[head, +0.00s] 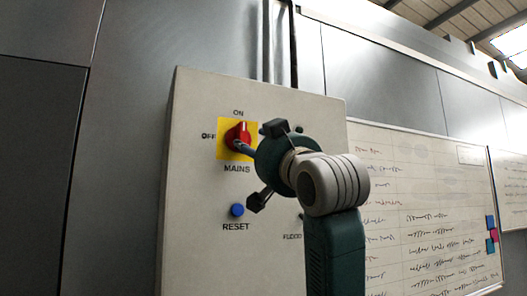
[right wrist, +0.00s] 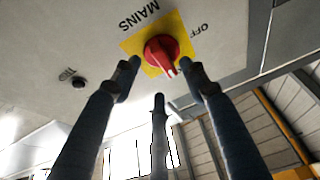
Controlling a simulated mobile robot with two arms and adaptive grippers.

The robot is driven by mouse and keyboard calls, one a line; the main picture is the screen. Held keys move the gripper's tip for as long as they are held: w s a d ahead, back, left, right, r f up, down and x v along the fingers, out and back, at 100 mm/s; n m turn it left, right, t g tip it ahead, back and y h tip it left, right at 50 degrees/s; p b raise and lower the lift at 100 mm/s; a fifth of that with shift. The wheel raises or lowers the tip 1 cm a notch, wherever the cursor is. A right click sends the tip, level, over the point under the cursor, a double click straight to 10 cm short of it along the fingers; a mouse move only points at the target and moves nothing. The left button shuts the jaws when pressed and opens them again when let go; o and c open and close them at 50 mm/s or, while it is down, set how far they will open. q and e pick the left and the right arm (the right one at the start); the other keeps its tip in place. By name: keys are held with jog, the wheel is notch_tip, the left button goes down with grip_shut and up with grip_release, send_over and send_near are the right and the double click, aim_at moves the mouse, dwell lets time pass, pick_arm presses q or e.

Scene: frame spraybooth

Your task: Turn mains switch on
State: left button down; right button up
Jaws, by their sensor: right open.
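The red mains switch (head: 238,134) sits on a yellow plate on a pale panel (head: 200,240), with ON printed above, OFF to the left and MAINS below. In the right wrist view the red knob (right wrist: 160,50) has a white mark at its lower edge, on the side away from the MAINS label. My right gripper (head: 258,158) is open in front of the panel, just right of and below the knob; one fingertip overlaps the knob. In the wrist view its three fingers (right wrist: 160,80) spread around the knob's near side. I cannot tell whether any finger touches it. My left gripper is not in view.
A blue RESET button (head: 237,210) is below the switch. A dark button (right wrist: 79,83) also shows in the wrist view. Conduits (head: 281,45) run up from the panel. A whiteboard (head: 430,200) with writing hangs to the right. The panel's left side is clear.

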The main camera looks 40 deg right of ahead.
jog(key=v, duration=0.5)
jog(key=shift+s+a+f, duration=0.1)
jog(key=shift+s+f, duration=0.05)
jog(key=shift+s, duration=0.1)
dwell(0.3)
